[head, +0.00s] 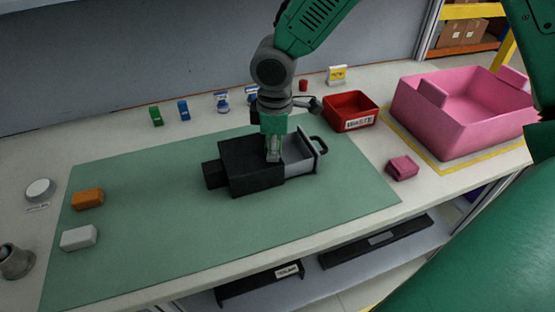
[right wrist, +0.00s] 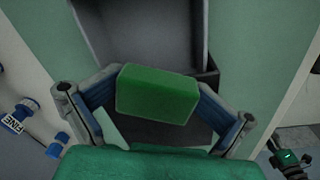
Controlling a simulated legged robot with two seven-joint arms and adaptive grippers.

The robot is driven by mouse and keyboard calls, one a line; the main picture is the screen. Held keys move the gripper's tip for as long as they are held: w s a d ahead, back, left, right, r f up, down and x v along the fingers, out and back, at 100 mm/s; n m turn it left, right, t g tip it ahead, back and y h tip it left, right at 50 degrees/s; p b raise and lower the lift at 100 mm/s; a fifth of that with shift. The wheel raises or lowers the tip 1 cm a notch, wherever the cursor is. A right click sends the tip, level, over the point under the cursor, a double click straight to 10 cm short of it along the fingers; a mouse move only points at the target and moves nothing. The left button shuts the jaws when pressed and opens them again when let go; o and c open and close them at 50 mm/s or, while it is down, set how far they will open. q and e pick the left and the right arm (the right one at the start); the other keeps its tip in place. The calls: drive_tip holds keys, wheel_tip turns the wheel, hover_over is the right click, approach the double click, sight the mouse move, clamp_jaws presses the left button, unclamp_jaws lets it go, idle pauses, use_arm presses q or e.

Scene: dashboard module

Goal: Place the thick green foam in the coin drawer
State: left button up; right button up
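The coin drawer (head: 298,152) is pulled out on the right side of a black module (head: 255,182) on the green mat. Its grey inside and a dark handle (head: 319,144) show. My right gripper (head: 272,156) points down at the seam between the module body and the drawer. In the right wrist view, the thick green foam (right wrist: 158,95) sits between both fingers, which press its sides. The drawer's grey inside (right wrist: 140,35) shows beyond the foam. The foam cannot be made out in the head view. My left gripper is not in view.
The mat (head: 150,235) has an orange block (head: 87,198) and a white block (head: 78,237) at left. A red waste bin (head: 350,108), pink block (head: 402,168) and large pink tray (head: 440,125) are at right. Several small containers line the back. The mat's front is clear.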

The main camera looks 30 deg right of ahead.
drive_tip(key=s+f, duration=0.2)
drive_tip(key=f, duration=0.1)
drive_tip(key=shift+a+g, duration=0.1)
drive_tip(key=shift+g, duration=0.2)
drive_tip(key=c, duration=0.4)
drive_tip(key=shift+d+r, duration=0.1)
drive_tip(key=shift+d, duration=0.1)
drive_tip(key=shift+w+r, duration=0.2)
drive_tip(key=shift+r, duration=0.15)
drive_tip(key=r, duration=0.2)
drive_tip(key=w+r+p, duration=0.1)
drive_tip(key=r, duration=0.1)
drive_tip(key=w+r, duration=0.1)
drive_tip(key=r, duration=0.1)
drive_tip(key=shift+w+a+p, duration=0.15)
drive_tip(key=shift+p, duration=0.15)
drive_tip(key=r, duration=0.2)
drive_tip(key=s+r, duration=0.1)
drive_tip(key=r, duration=0.1)
drive_tip(key=shift+r+p, duration=0.2)
drive_tip(key=shift+p, duration=0.15)
drive_tip(key=shift+w+r, duration=0.1)
drive_tip(key=shift+r, duration=0.1)
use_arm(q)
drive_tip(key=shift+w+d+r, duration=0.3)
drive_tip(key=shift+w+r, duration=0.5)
use_arm(e)
drive_tip(key=shift+w, duration=0.1)
